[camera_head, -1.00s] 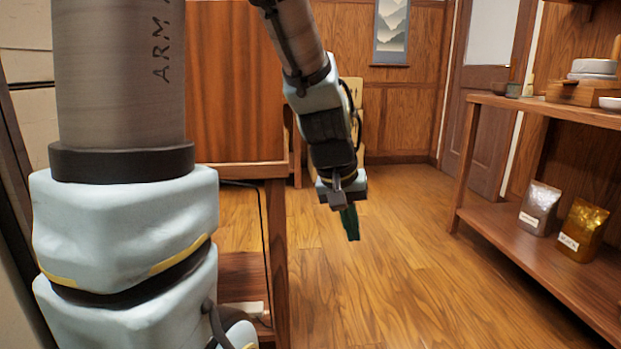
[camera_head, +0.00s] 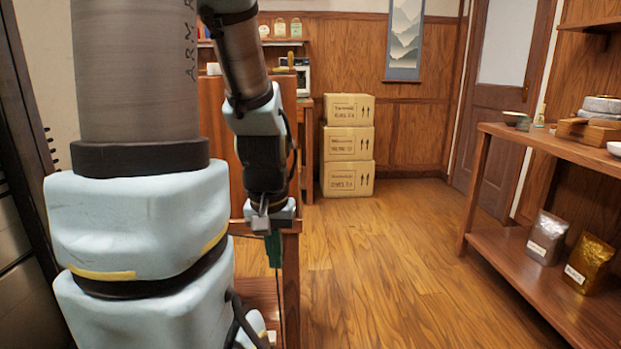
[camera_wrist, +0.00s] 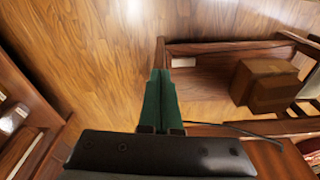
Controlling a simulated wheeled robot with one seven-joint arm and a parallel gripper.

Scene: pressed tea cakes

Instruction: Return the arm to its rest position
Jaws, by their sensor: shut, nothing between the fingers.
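My gripper (camera_head: 274,250) hangs at the end of my arm, left of centre in the head view, pointing down in front of a wooden stand. Its green fingers (camera_wrist: 160,98) lie together in the wrist view with nothing between them. The gripper is shut and empty. Part of the stand behind it is hidden by my arm.
A wooden shelf (camera_head: 490,250) on the right carries a silver bag (camera_head: 547,238) and a gold bag (camera_head: 588,263) on its lower board. Several stacked cartons (camera_head: 348,145) stand by the back wall. The floor (camera_head: 400,260) in the middle is clear.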

